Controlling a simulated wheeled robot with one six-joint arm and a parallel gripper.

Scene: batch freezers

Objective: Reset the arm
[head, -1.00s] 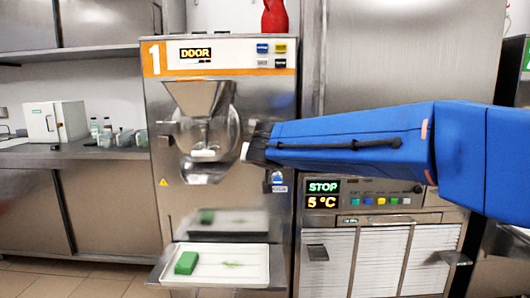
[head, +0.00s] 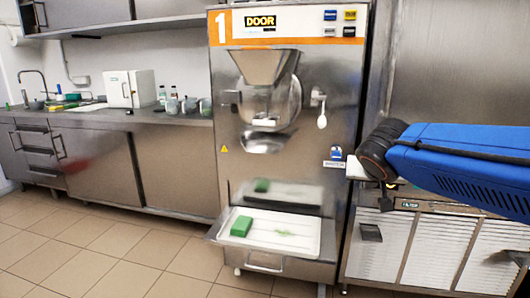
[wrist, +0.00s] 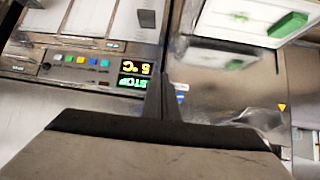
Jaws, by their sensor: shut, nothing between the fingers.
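My arm is the blue link in the head view, entering from the right edge. Its black wrist is in front of the freezer panel, right of machine 1. My gripper (wrist: 160,95) shows in the wrist view as dark fingers closed together, with nothing between them.
A white tray (head: 300,240) with a green block (head: 241,226) is at machine 1's base; the block also shows in the wrist view (wrist: 288,25). A steel counter (head: 140,115) with a white box (head: 128,88) and small bottles stands left. The tiled floor (head: 90,250) in front is clear.

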